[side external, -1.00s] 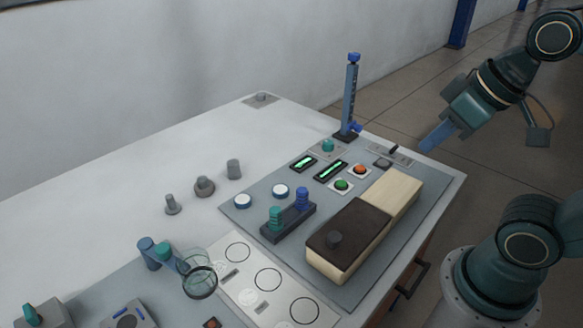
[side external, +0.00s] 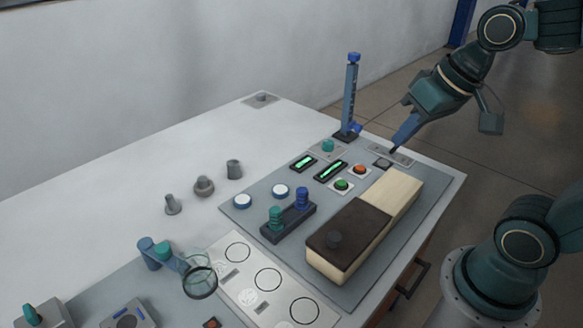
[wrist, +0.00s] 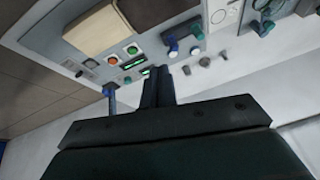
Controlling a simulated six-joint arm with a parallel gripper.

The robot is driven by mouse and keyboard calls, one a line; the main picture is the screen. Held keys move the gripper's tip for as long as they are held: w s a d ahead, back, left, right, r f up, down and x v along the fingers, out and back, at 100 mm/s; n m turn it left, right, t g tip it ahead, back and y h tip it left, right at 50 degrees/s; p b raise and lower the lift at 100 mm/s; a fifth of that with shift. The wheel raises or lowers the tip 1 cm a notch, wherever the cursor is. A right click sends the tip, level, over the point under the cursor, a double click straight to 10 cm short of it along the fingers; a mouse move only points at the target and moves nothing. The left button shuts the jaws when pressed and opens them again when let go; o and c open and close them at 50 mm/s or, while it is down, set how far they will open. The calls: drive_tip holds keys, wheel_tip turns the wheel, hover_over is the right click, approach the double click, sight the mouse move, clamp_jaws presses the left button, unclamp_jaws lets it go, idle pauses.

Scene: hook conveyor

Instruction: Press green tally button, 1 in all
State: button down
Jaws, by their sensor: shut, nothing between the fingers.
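The green button (side external: 342,185) sits in a pale square housing on the grey panel, just left of the orange-red button (side external: 361,170). In the wrist view the green button (wrist: 132,50) shows near the top, beside the orange-red button (wrist: 113,60). My gripper (side external: 397,147) is shut and empty, above the far right part of the panel near the black lever plate, up and right of the green button and apart from it. In the wrist view my shut fingers (wrist: 157,75) point toward the panel. Whether the fingertips touch the lever is unclear.
A long cream box with a dark brown end (side external: 345,235) lies right of the buttons. A blue post (side external: 350,97) stands behind them. Two green-lit displays (side external: 331,171), a block with teal and blue knobs (side external: 288,222) and two white buttons (side external: 280,190) are nearby.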

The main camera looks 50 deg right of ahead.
drive_tip(key=w+d+f+m+y, duration=0.1)
drive_tip(key=w+d+f+m, duration=0.2)
drive_tip(key=w, duration=0.4)
drive_tip(key=m+t+y, duration=0.2)
drive_tip(key=m+y, duration=0.3)
drive_tip(key=m, duration=0.9)
hover_over(346, 182)
wheel_tip(346, 182, down, 13)
drive_tip(key=shift+f+n, duration=0.1)
drive_tip(key=shift+n, duration=0.2)
drive_tip(key=shift+f, duration=4.35)
drive_tip(key=shift+f, duration=0.4)
